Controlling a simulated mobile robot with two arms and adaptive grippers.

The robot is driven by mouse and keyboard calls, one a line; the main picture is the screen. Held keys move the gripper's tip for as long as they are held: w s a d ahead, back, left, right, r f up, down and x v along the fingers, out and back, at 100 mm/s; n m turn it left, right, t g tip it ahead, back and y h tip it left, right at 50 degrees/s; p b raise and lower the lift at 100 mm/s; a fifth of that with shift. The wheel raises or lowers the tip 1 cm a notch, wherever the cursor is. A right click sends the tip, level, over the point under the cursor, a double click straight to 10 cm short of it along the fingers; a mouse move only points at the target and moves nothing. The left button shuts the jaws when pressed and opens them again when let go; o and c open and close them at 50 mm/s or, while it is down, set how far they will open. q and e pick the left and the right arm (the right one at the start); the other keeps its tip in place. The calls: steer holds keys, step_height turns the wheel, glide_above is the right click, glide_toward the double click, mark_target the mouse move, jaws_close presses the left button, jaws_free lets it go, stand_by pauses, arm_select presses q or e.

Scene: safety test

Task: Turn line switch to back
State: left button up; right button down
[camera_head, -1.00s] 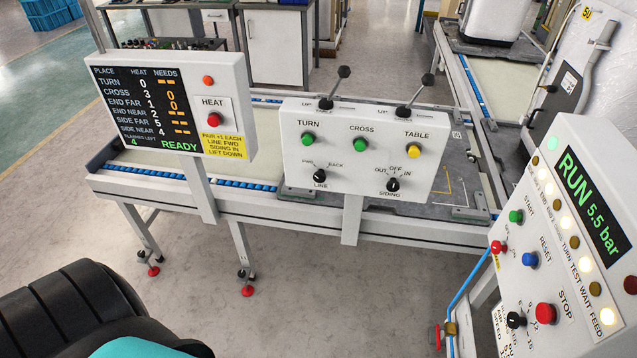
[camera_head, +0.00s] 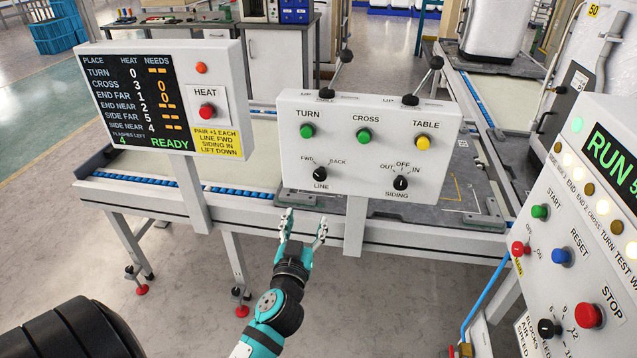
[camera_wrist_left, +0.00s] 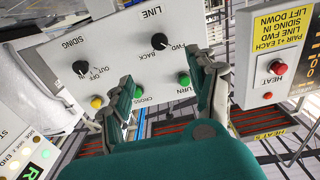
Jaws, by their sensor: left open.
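The line switch (camera_head: 320,174) is a black knob at the lower left of the white control panel (camera_head: 375,190), with FWD marked at its upper left and BACK at its upper right. Its exact pointer direction is too small to tell. It also shows in the left wrist view (camera_wrist_left: 159,41), where the panel appears turned over. My left gripper (camera_head: 304,220) is open and empty, below the line switch and apart from it in the head view. In the wrist view its spread fingers (camera_wrist_left: 165,72) point toward the panel, with the line switch beyond and between them. My right gripper is not in view.
The siding knob (camera_head: 401,182) sits right of the line switch. Green TURN (camera_head: 307,131) and CROSS (camera_head: 364,135) buttons and a yellow TABLE button (camera_head: 422,141) are above. A heat display (camera_head: 165,100) stands left; a RUN console (camera_head: 590,230) stands at right.

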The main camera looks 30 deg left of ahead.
mark_target(320, 177)
arm_select(q)
steer(key=p+x, duration=0.1)
steer(key=x, duration=1.5)
steer(key=shift+w+p, duration=0.15)
steer(key=shift+p, duration=0.25)
steer(key=shift+f, duration=0.1)
steer(key=c, duration=1.1)
steer(key=shift+c, duration=0.2)
